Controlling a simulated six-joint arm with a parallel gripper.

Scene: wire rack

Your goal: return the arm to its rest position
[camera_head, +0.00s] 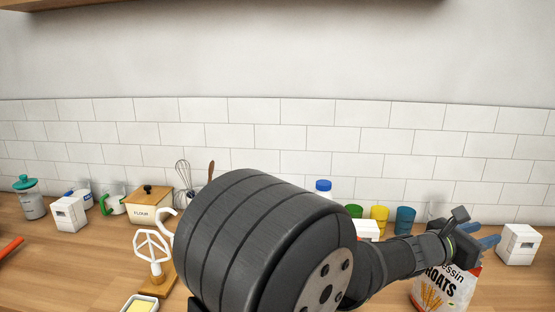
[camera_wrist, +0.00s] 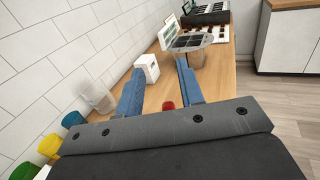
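My gripper (camera_head: 487,237) is at the right of the head view, above the counter, with its blue fingers pointing right. In the wrist view my gripper (camera_wrist: 157,82) has its two blue fingers well apart, with nothing held between them. My dark arm fills the centre of the head view and hides part of the counter. The wire rack cannot be made out in either view.
An oats bag (camera_head: 455,291) stands just below my wrist. A white box (camera_head: 519,244) is beyond the fingertips, also in the wrist view (camera_wrist: 147,68). Coloured cups (camera_head: 405,220) stand behind my arm. A flour box (camera_head: 150,205) and whisk (camera_head: 183,176) are left. The tiled wall is close behind.

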